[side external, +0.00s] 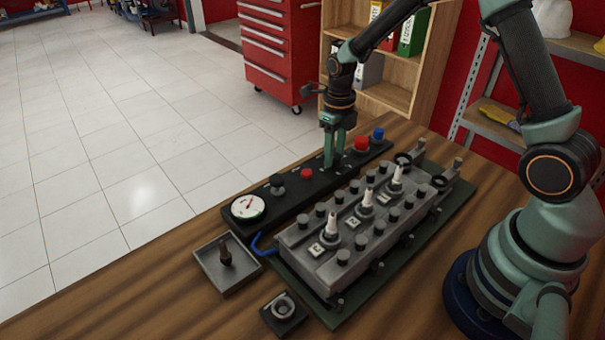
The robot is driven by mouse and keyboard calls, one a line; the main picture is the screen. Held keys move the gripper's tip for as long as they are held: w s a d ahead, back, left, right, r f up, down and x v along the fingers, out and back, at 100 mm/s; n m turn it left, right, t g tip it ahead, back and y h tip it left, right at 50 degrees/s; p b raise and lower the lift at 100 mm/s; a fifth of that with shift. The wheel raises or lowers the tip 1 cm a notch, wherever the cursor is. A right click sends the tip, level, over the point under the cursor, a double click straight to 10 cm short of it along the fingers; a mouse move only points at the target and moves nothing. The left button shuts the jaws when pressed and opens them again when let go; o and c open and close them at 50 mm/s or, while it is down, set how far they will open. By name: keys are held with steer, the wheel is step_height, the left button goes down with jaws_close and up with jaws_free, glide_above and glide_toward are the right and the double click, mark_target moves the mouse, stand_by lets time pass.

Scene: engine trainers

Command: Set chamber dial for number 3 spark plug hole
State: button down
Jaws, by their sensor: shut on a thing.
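A long black control panel (225,222) lies along the table's far edge. My gripper (330,162) reaches down to it from above and is shut on a small dial, mostly hidden between the fingers, between a red button (306,174) and a larger red knob (361,144). I cannot read the dial's pointer or marks. The grey engine block (312,268) stands in front of the panel. Several white spark plugs (332,224) stand upright in its top, beside small numbered tags (318,249).
A round white gauge (248,207), a dark knob (277,184) and a blue knob (378,133) are on the panel. A ringed black block (283,307) sits nearby. The table's left front (120,312) is clear.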

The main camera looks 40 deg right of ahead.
steer(key=shift+r, duration=0.1)
stand_by(0.3)
steer(key=shift+c, duration=2.2)
jaws_free()
step_height(320, 180, up, 12)
